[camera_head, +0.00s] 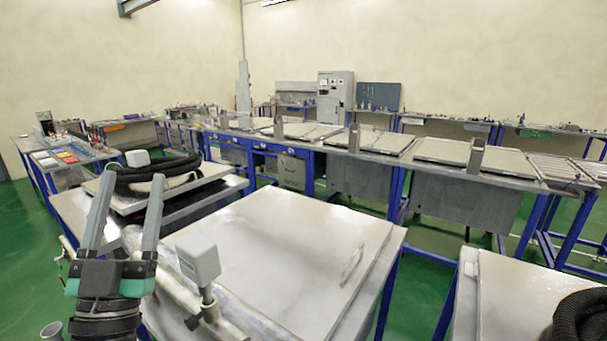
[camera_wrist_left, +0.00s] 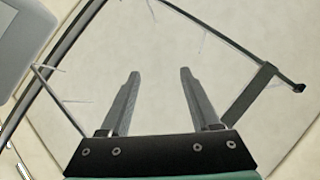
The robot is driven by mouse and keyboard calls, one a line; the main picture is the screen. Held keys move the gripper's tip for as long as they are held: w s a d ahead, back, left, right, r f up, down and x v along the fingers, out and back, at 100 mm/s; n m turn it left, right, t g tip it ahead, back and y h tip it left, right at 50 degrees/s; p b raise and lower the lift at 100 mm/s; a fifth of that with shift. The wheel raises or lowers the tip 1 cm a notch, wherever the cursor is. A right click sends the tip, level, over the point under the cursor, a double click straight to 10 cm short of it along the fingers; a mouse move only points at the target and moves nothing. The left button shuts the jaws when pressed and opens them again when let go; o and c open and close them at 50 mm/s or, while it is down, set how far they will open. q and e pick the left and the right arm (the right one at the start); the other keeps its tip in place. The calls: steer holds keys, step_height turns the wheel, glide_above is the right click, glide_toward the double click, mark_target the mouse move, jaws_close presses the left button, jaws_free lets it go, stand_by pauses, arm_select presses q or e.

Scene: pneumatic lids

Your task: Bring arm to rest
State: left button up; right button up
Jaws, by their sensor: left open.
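My left gripper (camera_head: 132,180) stands at the lower left of the head view, its two grey fingers pointing up and spread apart. Nothing is between them. In the left wrist view the fingers (camera_wrist_left: 160,72) are also apart and empty, in front of a pale flat surface (camera_wrist_left: 230,30). A large pale lid panel (camera_head: 290,240) with a small handle (camera_head: 351,264) lies flat on the bench to the right of the gripper, apart from it in the picture. My right gripper does not show in either view.
A grey box-shaped head on a stem (camera_head: 198,262) stands close right of the left gripper. Black corrugated hose (camera_head: 150,178) lies behind it, and more (camera_head: 580,320) shows at lower right. A long row of blue-framed benches (camera_head: 400,148) runs behind. Green floor shows between benches.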

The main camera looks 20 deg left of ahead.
arm_select(q)
steer(key=s+d+r+m+t+h, duration=0.15)
steer(key=d+r+h, duration=0.25)
steer(key=d+h, duration=0.4)
steer(key=s+d+r+m+t+h, duration=0.1)
steer(key=s+d+r+m+h, duration=0.15)
steer(key=d+r+h, duration=0.55)
step_height(320, 180, up, 28)
steer(key=d+y+p, duration=0.1)
steer(key=y+p, duration=0.1)
steer(key=p, duration=2.9)
steer(key=shift+w+f+n+p, duration=0.15)
steer(key=shift+w+n+p, duration=0.05)
steer(key=shift+n+p, duration=0.15)
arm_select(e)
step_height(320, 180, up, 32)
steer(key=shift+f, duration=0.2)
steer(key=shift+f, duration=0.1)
